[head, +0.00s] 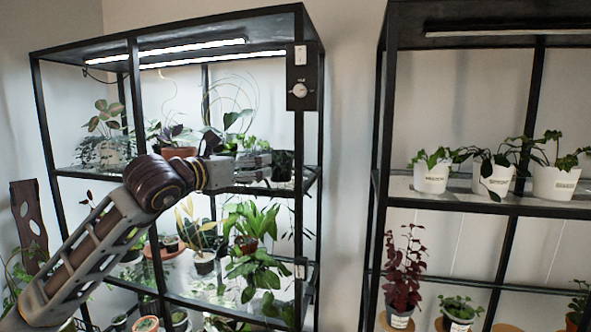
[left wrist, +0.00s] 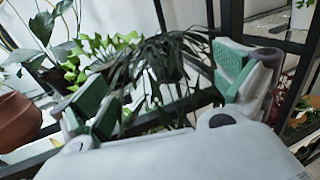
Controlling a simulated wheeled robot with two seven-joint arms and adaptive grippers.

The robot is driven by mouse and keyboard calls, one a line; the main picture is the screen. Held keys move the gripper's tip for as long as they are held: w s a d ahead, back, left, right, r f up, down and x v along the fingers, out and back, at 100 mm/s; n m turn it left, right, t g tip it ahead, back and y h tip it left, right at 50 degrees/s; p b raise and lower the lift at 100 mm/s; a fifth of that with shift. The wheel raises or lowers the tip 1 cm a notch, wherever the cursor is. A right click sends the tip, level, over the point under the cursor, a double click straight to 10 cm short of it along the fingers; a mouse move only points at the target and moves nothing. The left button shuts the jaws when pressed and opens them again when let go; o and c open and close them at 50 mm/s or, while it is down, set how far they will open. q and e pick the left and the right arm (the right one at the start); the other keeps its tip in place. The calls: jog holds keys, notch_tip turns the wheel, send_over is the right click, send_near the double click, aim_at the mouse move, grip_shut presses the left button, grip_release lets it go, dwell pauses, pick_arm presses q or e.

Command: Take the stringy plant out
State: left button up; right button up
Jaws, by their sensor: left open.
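The stringy plant, with thin dark drooping leaves, shows in the left wrist view (left wrist: 150,65) between my fingers. In the head view a dark pot (head: 284,164) stands at the right end of the left rack's upper shelf; it appears to be this plant's, partly behind the fingers. My left gripper (head: 266,168) is open in front of it. In the left wrist view my left gripper (left wrist: 168,95) has its green-padded fingers spread on either side of the leaves. I cannot tell whether the pads touch them. My right gripper is not in view.
A bright green plant (left wrist: 95,58) stands close left of the stringy plant, and a terracotta pot (left wrist: 18,120) is further left. The rack's black post (head: 299,130) is just right of the dark pot. A control box (head: 303,76) hangs above. More plants (head: 250,222) fill the shelf below.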

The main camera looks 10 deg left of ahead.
aim_at(281, 166)
pick_arm(q)
jog(key=shift+s+d+r, duration=0.1)
jog(key=shift+r, duration=0.2)
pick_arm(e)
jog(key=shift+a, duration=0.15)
pick_arm(q)
jog(key=p+x, duration=0.2)
jog(key=x, duration=0.5)
jog(key=shift+r, duration=0.15)
jog(key=shift+w+d, duration=0.2)
jog(key=shift+w, duration=0.6)
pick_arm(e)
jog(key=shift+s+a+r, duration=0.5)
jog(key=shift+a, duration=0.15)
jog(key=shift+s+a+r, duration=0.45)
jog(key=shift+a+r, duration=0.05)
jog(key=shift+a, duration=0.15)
pick_arm(q)
jog(key=shift+w+p, duration=0.1)
jog(key=shift+p, duration=0.2)
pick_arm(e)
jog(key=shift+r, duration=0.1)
